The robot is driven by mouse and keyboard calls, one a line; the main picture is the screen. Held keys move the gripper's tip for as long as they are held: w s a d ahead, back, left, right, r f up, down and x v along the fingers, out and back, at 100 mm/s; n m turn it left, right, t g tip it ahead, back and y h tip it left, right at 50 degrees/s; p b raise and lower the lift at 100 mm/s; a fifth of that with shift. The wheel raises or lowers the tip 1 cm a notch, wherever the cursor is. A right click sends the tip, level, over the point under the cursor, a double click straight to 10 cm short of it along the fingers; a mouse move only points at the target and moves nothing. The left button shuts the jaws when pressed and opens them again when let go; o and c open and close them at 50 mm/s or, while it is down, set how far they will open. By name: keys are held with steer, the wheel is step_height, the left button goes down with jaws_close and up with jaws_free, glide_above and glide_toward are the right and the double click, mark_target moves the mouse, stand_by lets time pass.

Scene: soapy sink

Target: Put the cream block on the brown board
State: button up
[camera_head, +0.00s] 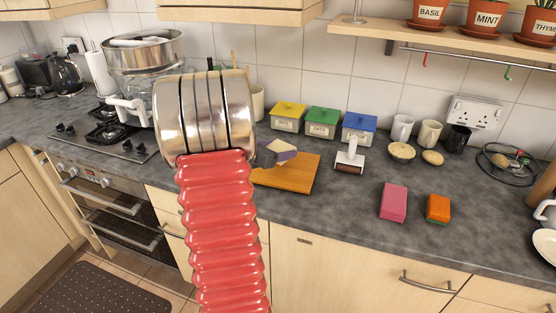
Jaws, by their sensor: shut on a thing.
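The brown board (297,180) lies flat on the grey worktop, right of my red and metal arm, which hides its left part. A small block with a cream top (281,146) and a darker, purplish side shows at the board's far edge in the picture. My gripper (270,154) reaches out from behind my arm and is shut on this cream block. Most of the gripper is hidden by the arm. I cannot tell whether the block touches the board or hangs above it. The board's visible surface is bare.
Yellow (288,119), green (322,124) and blue (359,130) boxes stand behind the board. A white-handled roller (350,158) is close to its right. A pink block (393,202) and an orange sponge (438,208) lie further right. A hob (105,140) is left.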

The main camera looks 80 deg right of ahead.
steer(key=shift+f, duration=1.8)
steer(key=o, duration=1.2)
steer(key=shift+f, duration=0.15)
steer(key=shift+o, duration=0.2)
steer(key=v, duration=1.2)
steer(key=shift+w+a, duration=0.1)
